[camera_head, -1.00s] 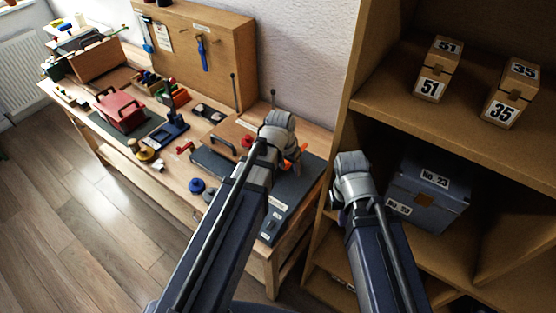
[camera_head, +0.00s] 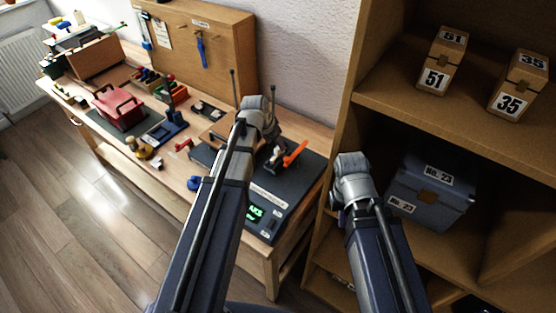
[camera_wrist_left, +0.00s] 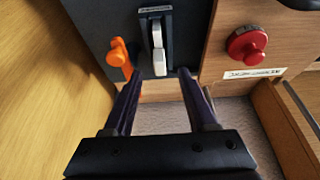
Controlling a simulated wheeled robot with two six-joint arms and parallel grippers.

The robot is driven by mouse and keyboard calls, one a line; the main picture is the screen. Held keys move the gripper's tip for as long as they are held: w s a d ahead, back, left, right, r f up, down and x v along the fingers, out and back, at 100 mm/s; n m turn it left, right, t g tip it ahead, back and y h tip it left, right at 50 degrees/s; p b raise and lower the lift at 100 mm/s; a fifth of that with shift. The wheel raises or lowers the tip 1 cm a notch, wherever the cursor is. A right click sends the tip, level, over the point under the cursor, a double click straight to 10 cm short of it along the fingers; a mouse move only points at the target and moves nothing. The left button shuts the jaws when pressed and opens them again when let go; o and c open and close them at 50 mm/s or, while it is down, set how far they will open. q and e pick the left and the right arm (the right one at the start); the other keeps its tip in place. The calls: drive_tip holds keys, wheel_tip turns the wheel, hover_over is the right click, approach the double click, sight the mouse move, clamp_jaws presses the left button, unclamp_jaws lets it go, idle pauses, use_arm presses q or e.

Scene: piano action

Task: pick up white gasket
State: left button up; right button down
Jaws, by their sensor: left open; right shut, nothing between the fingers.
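No gasket can be made out with certainty. A pale, elongated part (camera_wrist_left: 157,45) stands on a dark panel in the left wrist view; I cannot tell whether it is the white gasket. My left gripper (camera_wrist_left: 160,76) is open, its two dark fingers apart and nothing visible between them, with the pale part just beyond the tips. In the head view the left gripper (camera_head: 271,128) is partly hidden by its own wrist, over the back of the workbench. My right gripper (camera_head: 338,197) is shut and empty in front of the shelf, mostly hidden by its wrist.
An orange lever (camera_head: 295,155) stands on a dark unit with a green display (camera_head: 254,213); an orange part (camera_wrist_left: 118,55) and red knob (camera_wrist_left: 247,43) flank the pale part. The shelf (camera_head: 390,106) with numbered boxes stands right. A red box (camera_head: 118,108) sits left.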

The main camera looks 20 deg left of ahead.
sight(278, 148)
use_arm(q)
drive_tip(key=shift+b+x, duration=2.4)
drive_tip(key=shift+x, duration=0.25)
drive_tip(key=shift+r, duration=0.15)
clamp_jaws()
